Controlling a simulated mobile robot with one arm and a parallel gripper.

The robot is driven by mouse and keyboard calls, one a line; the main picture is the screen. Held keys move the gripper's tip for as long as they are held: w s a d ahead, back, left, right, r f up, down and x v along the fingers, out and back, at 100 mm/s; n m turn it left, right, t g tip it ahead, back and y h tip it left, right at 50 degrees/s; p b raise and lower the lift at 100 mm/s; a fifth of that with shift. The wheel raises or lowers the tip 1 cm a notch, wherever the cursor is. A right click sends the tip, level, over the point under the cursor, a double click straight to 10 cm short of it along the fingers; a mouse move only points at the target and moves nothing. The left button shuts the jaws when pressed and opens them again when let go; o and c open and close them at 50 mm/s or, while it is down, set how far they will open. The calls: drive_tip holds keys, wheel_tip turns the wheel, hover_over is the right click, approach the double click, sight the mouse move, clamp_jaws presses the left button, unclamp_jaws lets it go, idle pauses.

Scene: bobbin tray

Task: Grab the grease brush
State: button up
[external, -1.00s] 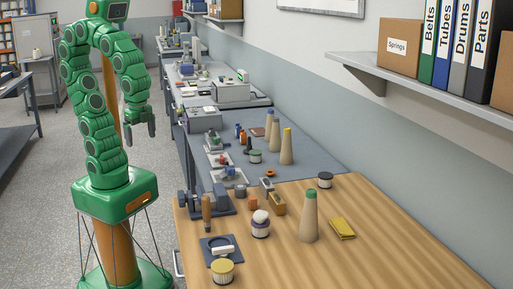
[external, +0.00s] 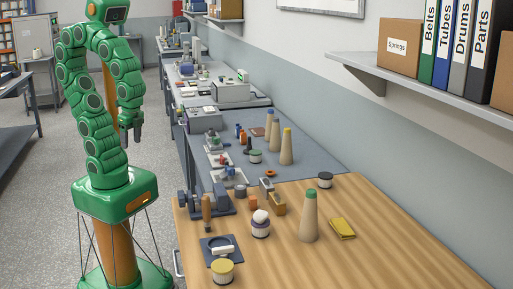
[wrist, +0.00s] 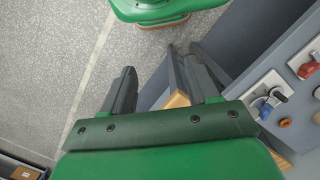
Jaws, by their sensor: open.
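I cannot single out the grease brush for certain. A brown-handled upright tool (external: 206,208) stands at the near left edge of the wooden bench top; its lower end is too small to make out. My gripper (external: 132,134) hangs over the floor, left of the benches and apart from everything on them. In the wrist view my gripper (wrist: 163,84) is open, with nothing between its two dark fingers.
The wooden bench top (external: 400,255) is clear at the front right. It holds a green-topped cone (external: 309,218), a yellow cloth (external: 342,228) and a yellow-lidded jar (external: 222,271). A red-handled part (wrist: 308,69) lies at right in the wrist view. Floor (wrist: 50,70) is open at left.

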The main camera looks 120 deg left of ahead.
sight(207, 214)
wheel_tip(207, 214, up, 5)
drive_tip(key=w+a+m+t+y, duration=0.2)
drive_tip(key=w+a+m+y, duration=0.5)
drive_tip(key=w, duration=0.5)
drive_tip(key=w+d+r+m+t+y, duration=0.15)
drive_tip(key=w+m+t, duration=0.35)
drive_tip(key=w+m, duration=0.6)
drive_tip(key=w+d+f+m+t+h, duration=0.1)
drive_tip(key=w+d+m+t, duration=0.2)
drive_tip(key=w+d+m, duration=0.5)
drive_tip(key=w+d+f+m+t, duration=0.1)
drive_tip(key=w+d+m+t, duration=0.3)
drive_tip(key=d, duration=0.6)
drive_tip(key=shift+g, duration=0.4)
drive_tip(key=f, duration=1.1)
drive_tip(key=w+f, duration=0.1)
drive_tip(key=f, duration=0.4)
drive_tip(key=shift+w+a+f, duration=0.1)
drive_tip(key=shift+a+f, duration=0.05)
drive_tip(key=shift+a, duration=0.2)
drive_tip(key=shift+x, duration=3.8)
drive_tip(key=shift+w+d, duration=0.15)
drive_tip(key=shift+d, duration=0.05)
